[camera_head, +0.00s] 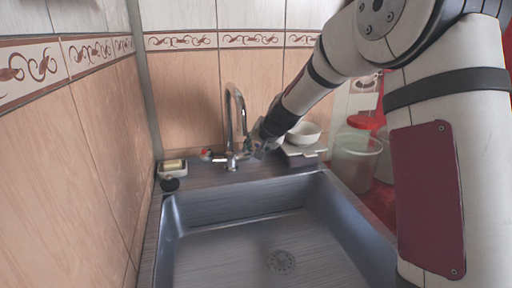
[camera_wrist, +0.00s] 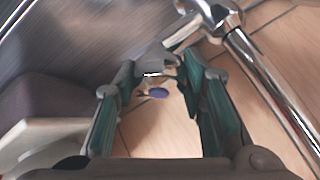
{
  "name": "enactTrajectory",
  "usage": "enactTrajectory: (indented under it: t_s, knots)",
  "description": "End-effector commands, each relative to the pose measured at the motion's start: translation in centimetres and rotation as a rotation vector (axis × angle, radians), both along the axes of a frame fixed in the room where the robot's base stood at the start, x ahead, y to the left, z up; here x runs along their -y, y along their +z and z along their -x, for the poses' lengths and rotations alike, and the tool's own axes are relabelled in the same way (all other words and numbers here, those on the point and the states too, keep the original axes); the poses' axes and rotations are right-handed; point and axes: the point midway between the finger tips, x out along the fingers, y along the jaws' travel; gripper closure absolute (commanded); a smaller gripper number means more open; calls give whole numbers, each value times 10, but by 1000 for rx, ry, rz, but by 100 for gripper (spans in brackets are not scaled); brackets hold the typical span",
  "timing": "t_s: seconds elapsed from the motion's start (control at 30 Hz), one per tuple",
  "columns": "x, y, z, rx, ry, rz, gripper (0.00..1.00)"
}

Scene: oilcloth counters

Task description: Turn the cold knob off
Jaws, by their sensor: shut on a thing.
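The chrome faucet (camera_head: 235,125) stands behind the sink with a tall curved spout. It also shows in the wrist view (camera_wrist: 262,75) on the right. A red-marked knob (camera_head: 206,154) is on its left side. The cold knob, with a blue cap (camera_wrist: 158,93), is between my gripper's fingers in the wrist view; its metal part is partly covered by the fingertips. My gripper (camera_wrist: 153,75) is shut on this knob. In the head view my gripper (camera_head: 261,146) is at the faucet's right side and hides the knob. I cannot make out any water stream.
The metal sink (camera_head: 225,250) in front is empty, with a drain (camera_head: 281,262). A soap dish (camera_head: 172,168) is at the left corner. A white bowl (camera_head: 303,133) and a clear bucket (camera_head: 356,160) stand right of my gripper. Tiled walls are close behind and left.

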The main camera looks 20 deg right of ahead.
Motion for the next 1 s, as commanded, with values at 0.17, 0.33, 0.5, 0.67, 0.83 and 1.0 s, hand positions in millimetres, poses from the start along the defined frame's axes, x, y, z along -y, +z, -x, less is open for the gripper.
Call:
enactTrajectory:
  t_s: [0.17,0.33,0.5,0.67,0.83,1.0]
  knots:
    - [1,0,0,-1,-2,-1,43]
    - [1,0,0,-1,-2,-1,43]
    - [1,3,3,1,-1,0,43]
    - [4,19,17,2,-1,1,43]
    - [8,44,41,3,-3,1,43]
    - [12,66,63,2,-2,0,43]
